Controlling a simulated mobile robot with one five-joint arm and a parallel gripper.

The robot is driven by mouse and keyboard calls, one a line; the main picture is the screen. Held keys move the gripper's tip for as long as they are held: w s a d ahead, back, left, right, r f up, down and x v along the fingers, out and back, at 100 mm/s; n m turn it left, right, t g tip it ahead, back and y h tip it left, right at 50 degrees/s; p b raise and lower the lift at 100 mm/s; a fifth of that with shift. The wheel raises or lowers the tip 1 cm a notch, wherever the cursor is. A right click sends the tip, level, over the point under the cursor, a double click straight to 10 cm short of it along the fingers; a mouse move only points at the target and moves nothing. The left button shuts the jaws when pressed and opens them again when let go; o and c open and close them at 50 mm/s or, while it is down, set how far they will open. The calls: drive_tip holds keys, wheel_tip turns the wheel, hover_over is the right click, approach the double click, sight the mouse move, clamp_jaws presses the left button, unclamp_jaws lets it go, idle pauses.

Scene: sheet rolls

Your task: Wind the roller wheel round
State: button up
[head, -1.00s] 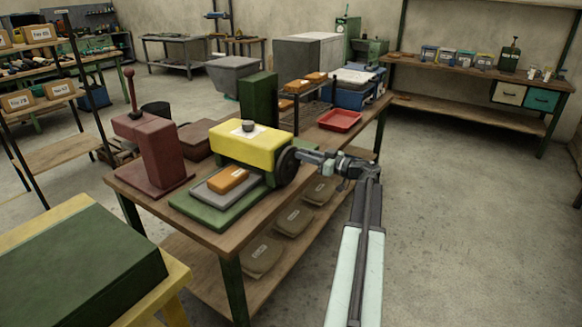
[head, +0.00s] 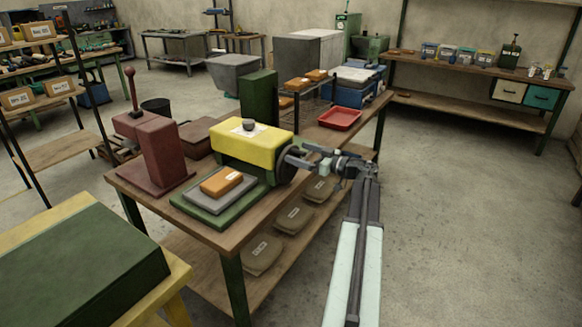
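The yellow roller machine (head: 262,148) stands on the wooden bench with a green base plate. Its dark roller wheel (head: 284,172) is on the right side, upright and partly covered by my gripper. My gripper (head: 289,156) reaches in from the right, its fingertips at the wheel's face. The two fingers show one above the other. Whether they are closed on a handle or part of the wheel is too small to tell.
A maroon lever press (head: 162,150) stands left of the machine, and a red tray (head: 340,119) lies behind on the bench (head: 232,239). Sacks (head: 262,256) lie on the lower shelf. A green-topped table (head: 70,270) is at front left. The floor on the right is clear.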

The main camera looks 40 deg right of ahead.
drive_tip(key=shift+s, duration=0.1)
idle(0.5)
drive_tip(key=v, duration=0.9)
drive_tip(key=shift+r, duration=0.1)
idle(0.3)
